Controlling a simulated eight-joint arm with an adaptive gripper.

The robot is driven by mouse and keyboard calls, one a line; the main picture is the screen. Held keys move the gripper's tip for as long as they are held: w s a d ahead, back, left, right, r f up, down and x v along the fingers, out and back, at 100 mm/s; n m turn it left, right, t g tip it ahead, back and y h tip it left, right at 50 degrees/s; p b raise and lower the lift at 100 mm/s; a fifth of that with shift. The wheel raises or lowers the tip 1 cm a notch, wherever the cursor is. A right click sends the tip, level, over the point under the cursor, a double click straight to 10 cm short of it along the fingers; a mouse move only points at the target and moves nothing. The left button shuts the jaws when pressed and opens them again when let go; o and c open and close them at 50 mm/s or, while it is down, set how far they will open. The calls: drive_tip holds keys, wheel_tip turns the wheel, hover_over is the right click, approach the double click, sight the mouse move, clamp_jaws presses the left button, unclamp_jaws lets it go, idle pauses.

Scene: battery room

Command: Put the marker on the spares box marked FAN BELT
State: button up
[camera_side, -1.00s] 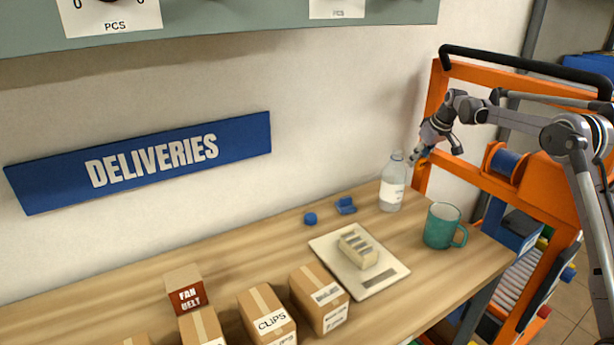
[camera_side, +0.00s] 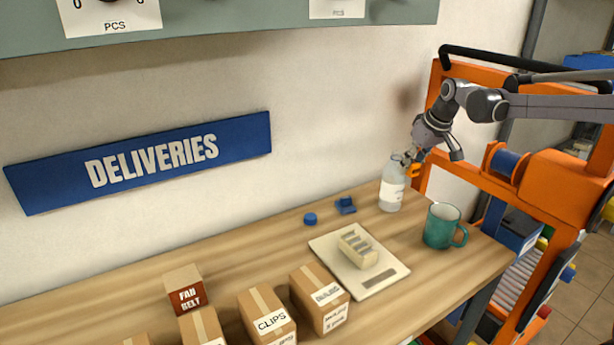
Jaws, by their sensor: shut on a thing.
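The FAN BELT box (camera_side: 184,290) is a small brown carton with a red label, standing at the left of the wooden bench. Nothing shows on its top. My gripper (camera_side: 411,163) is far to its right, raised in front of the clear bottle's neck in the picture. It is shut on a small orange thing (camera_side: 414,171), which may be the marker; it is too small and partly covered by the fingers to tell its shape.
The bottle (camera_side: 391,190) and a teal mug (camera_side: 442,226) stand at the right end. A pale board (camera_side: 375,283) bears a slotted block. Two small blue items (camera_side: 346,205) lie behind it. Several cartons, including CLIPS (camera_side: 268,316), line the front.

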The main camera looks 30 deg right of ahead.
drive_tip(key=s+a+f+n, duration=0.1)
drive_tip(key=s+a+f, duration=0.2)
drive_tip(key=s+a, duration=0.4)
drive_tip(key=s+a+f, duration=0.3)
drive_tip(key=s+a, duration=0.3)
drive_tip(key=a, duration=0.3)
drive_tip(key=w+a+r+n+g+y, duration=0.15)
drive_tip(key=w+a+r+n, duration=0.3)
drive_tip(key=w+a, duration=0.5)
drive_tip(key=w+a+r+n+g+y, duration=0.15)
drive_tip(key=w+a+r+n, duration=0.45)
drive_tip(key=a, duration=0.7)
drive_tip(key=n+y, duration=0.2)
drive_tip(key=n, duration=0.1)
hover_over(173, 278)
drive_tip(key=d, duration=0.2)
drive_tip(key=f, duration=0.6)
drive_tip(key=shift+s+f, duration=0.25)
drive_tip(key=shift+f, duration=0.15)
drive_tip(key=shift+a+f, duration=0.35)
drive_tip(key=shift+a, duration=0.05)
drive_tip(key=shift+f, duration=1.95)
drive_tip(key=shift+f, duration=0.15)
